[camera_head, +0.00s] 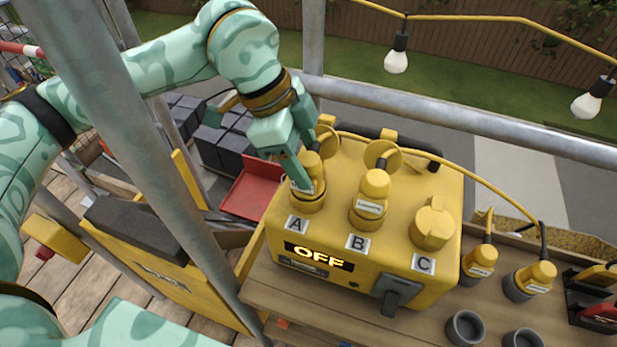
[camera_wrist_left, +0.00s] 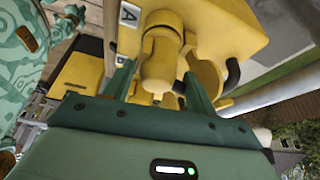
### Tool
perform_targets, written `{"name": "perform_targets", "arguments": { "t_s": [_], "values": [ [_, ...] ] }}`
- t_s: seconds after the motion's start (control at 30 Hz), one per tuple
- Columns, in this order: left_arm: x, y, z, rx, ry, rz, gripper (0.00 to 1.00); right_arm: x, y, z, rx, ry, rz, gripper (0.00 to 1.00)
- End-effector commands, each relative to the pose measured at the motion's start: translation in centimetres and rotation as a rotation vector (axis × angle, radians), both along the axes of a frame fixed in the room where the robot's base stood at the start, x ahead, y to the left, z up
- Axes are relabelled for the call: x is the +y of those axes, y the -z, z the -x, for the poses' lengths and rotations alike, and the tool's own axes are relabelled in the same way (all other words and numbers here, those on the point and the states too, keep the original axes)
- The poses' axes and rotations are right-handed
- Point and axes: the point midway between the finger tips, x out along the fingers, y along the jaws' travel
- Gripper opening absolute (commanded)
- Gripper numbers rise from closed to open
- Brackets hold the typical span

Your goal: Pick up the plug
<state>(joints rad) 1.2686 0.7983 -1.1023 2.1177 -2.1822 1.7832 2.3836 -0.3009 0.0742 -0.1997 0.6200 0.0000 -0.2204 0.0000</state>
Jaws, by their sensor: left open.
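The yellow power box (camera_head: 335,235) has sockets marked A, B and C, and its display reads OFF. A yellow plug (camera_head: 313,187) sits upright in socket A, partly hidden by my left gripper (camera_head: 307,168). In the left wrist view, the plug (camera_wrist_left: 158,72) lies between the two open fingers of my left gripper (camera_wrist_left: 158,80); I cannot tell whether they touch it. A second labelled yellow plug (camera_head: 374,187) sits in socket B. Socket C (camera_head: 432,228) is covered by its cap. My right gripper is out of view.
A scaffold pole (camera_head: 160,160) slants in front of my left arm, and a rail (camera_head: 470,122) runs behind the box. Yellow cables arch behind the plugs. Grey cups (camera_head: 465,328) and a red-black tool (camera_head: 597,315) sit on the bench (camera_head: 330,318). A red tray (camera_head: 254,190) is left of the box.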

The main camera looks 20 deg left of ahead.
Motion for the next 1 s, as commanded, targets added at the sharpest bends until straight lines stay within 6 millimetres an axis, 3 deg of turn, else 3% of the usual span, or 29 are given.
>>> {"name": "perform_targets", "arguments": {
  "t_s": [0.2, 0.47, 0.6, 0.87, 1.0],
  "values": [
    [-1.3, 3.5, 0.1, 0.004, 0.002, -0.001, 0.56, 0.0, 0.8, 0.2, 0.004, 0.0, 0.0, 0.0],
    [-1.5, 4.0, 0.1, 0.001, -0.001, -0.001, 0.56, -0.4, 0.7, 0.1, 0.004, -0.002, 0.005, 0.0],
    [-1.5, 3.9, 0.1, 0.001, -0.001, -0.001, 0.19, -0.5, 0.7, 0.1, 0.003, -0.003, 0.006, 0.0],
    [-1.5, 3.8, 0.0, 0.0, 0.0, 0.0, 0.19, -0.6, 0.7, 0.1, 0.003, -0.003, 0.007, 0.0],
    [-1.5, 2.2, 0.0, -0.004, -0.001, 0.0, 0.19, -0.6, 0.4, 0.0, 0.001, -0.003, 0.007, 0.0]
  ]
}}
